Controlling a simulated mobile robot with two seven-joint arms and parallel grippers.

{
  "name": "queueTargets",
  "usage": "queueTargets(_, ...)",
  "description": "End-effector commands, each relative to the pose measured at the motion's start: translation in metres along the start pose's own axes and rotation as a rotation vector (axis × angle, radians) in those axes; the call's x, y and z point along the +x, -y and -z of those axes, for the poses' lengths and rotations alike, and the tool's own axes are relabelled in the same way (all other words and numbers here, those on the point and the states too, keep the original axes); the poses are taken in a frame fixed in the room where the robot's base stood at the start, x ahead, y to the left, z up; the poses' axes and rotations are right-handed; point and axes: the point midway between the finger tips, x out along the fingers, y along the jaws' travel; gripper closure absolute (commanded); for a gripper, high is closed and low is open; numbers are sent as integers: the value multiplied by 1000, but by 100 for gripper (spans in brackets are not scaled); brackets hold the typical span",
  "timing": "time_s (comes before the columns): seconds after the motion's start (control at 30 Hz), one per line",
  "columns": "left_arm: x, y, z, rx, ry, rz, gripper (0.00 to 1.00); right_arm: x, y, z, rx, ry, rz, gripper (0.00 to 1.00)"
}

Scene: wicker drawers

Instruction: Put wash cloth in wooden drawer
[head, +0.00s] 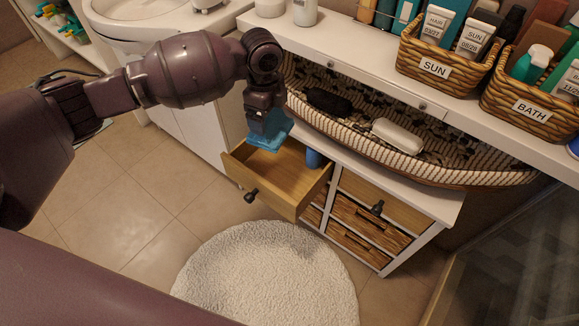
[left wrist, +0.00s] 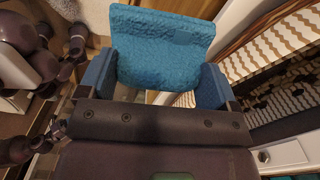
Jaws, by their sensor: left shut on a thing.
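The blue wash cloth (left wrist: 160,45) shows large in the left wrist view, between the two blue fingertips of my left gripper (left wrist: 155,82). In the head view the cloth (head: 268,138) hangs folded under my left gripper (head: 270,122), which is shut on it. The cloth is above the back left part of the open wooden drawer (head: 270,194). The drawer is pulled out of the white cabinet (head: 405,176) and its visible floor looks bare.
A small blue thing (head: 314,158) shows by the drawer's back right corner. Above the cabinet is a long woven basket (head: 450,172) with a white bottle (head: 397,135). Labelled baskets (head: 432,70) stand on the shelf. A round white rug (head: 265,275) lies on the floor.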

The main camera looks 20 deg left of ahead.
Motion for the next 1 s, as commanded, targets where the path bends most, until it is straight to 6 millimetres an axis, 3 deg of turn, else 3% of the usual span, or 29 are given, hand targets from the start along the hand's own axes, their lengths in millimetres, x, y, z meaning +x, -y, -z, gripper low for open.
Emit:
queueTargets(0.03,21,3,0,51,-3,-13,43,4,2,-11,0,20,4,48)
queueTargets(0.37,48,16,-3,215,-1,-2,43,10,4,-15,-6,31,10,48)
queueTargets(0.5,77,15,-3,216,-1,-7,43,12,6,-23,-21,42,12,48)
queueTargets(0.8,145,14,-3,214,-2,-10,43,20,10,-20,-71,18,21,48)
queueTargets(1.0,175,15,-3,214,-1,-6,43,24,12,-12,-103,-11,24,48)
